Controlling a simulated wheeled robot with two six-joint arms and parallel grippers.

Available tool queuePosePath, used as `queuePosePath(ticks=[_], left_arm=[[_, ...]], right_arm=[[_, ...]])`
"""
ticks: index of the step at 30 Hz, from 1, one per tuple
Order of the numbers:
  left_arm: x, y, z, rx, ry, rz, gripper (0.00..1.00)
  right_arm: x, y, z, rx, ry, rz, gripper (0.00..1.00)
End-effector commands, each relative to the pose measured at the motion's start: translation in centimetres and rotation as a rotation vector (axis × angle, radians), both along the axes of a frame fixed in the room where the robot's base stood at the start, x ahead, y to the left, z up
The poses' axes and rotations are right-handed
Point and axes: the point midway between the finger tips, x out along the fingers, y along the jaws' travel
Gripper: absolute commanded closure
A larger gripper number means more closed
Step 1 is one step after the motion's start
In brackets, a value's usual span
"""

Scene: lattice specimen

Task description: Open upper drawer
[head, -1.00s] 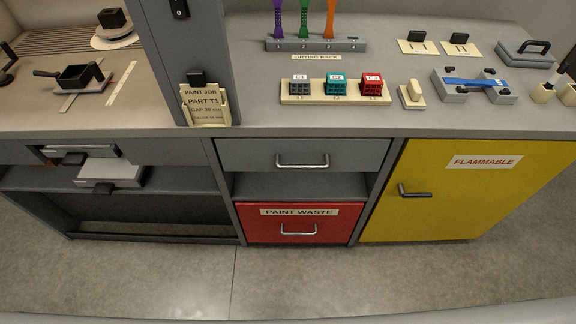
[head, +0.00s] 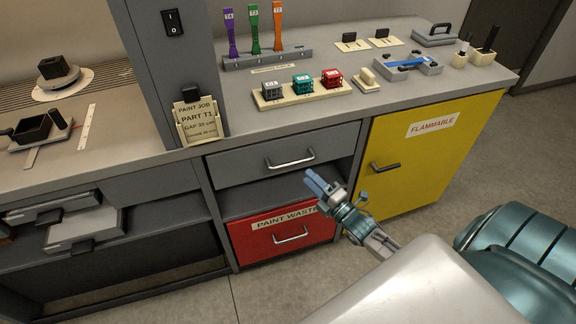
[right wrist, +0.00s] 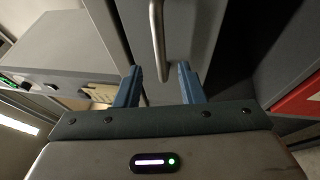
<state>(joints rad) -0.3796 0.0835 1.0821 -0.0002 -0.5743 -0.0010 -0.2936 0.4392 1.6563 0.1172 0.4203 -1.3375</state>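The upper drawer (head: 240,168) is grey and shut, above an open shelf gap and the red drawer. Its metal bar handle (head: 290,159) is on its front. My right gripper (head: 318,184) is in front of the cabinet, just below and right of that handle in the head view. In the right wrist view its two blue fingers (right wrist: 158,82) are apart with nothing between them. The handle (right wrist: 157,40) shows there beyond the fingertips, roughly in line with the gap and apart from them. My left gripper is not in view.
Below is the red PAINT WASTE drawer (head: 262,244) with its own handle. The yellow FLAMMABLE door (head: 432,150) with a dark handle stands to the right. The counter (head: 225,105) above holds coloured blocks and tools. Open grey trays (head: 85,229) stick out at left.

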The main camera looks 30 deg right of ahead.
Motion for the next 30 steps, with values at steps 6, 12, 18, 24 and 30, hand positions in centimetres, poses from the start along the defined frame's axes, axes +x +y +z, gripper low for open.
queuePosePath(ticks=[6,12,18,24,30], left_arm=[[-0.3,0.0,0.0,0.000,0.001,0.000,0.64],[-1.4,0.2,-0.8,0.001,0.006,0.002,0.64],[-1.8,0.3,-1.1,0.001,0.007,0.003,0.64],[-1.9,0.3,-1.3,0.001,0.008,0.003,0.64],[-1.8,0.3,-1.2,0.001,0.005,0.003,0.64]], right_arm=[[4.3,0.7,0.9,0.002,-0.001,-0.003,0.64],[6.9,1.1,1.3,0.003,0.000,-0.001,0.64],[7.8,1.3,1.4,0.003,0.002,-0.002,0.64],[7.8,1.3,1.3,0.003,0.003,-0.001,0.64],[7.8,1.3,1.3,0.003,0.003,-0.001,0.98]])
